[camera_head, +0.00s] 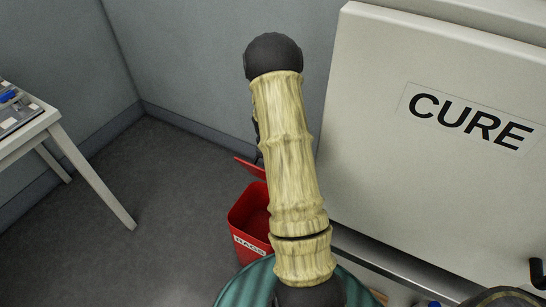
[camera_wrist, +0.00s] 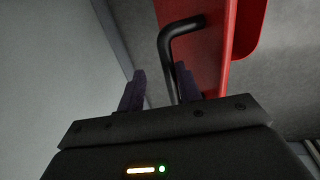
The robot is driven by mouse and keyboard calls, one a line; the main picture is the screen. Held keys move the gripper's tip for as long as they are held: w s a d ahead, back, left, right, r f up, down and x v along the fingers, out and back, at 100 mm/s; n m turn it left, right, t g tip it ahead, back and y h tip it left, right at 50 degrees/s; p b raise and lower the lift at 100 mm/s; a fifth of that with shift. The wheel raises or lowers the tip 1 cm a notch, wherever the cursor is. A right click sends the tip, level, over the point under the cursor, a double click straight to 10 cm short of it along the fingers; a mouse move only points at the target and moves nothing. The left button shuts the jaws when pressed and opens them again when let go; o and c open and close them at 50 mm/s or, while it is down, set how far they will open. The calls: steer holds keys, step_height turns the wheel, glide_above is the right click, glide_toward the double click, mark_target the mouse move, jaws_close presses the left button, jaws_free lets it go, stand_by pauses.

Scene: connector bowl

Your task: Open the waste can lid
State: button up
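The red waste can (camera_head: 248,215), labelled RAGS, stands on the floor in the head view, partly hidden behind my arm. Its red lid (camera_head: 250,167) shows as a tilted strip above the can's back, and the can's dark inside is visible. In the wrist view the red lid (camera_wrist: 212,45) fills the upper right, with a black bent bar (camera_wrist: 178,28) against it. My gripper (camera_wrist: 158,72) is open, its two dark fingers apart. The bar runs down between them in the picture, near the right finger; contact cannot be told. My gripper is hidden in the head view.
A large pale cabinet marked CURE (camera_head: 420,190) stands close to the right of the can. A white table (camera_head: 45,122) is at the left. Grey walls meet behind, and the floor (camera_head: 130,255) between table and can is clear.

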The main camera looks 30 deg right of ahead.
steer(key=s+a+r+p, duration=0.1)
steer(key=a+r+p, duration=0.1)
steer(key=r, duration=1.4)
steer(key=shift+s+a+r, duration=0.2)
steer(key=shift+a+r, duration=0.1)
steer(key=shift+a, duration=0.35)
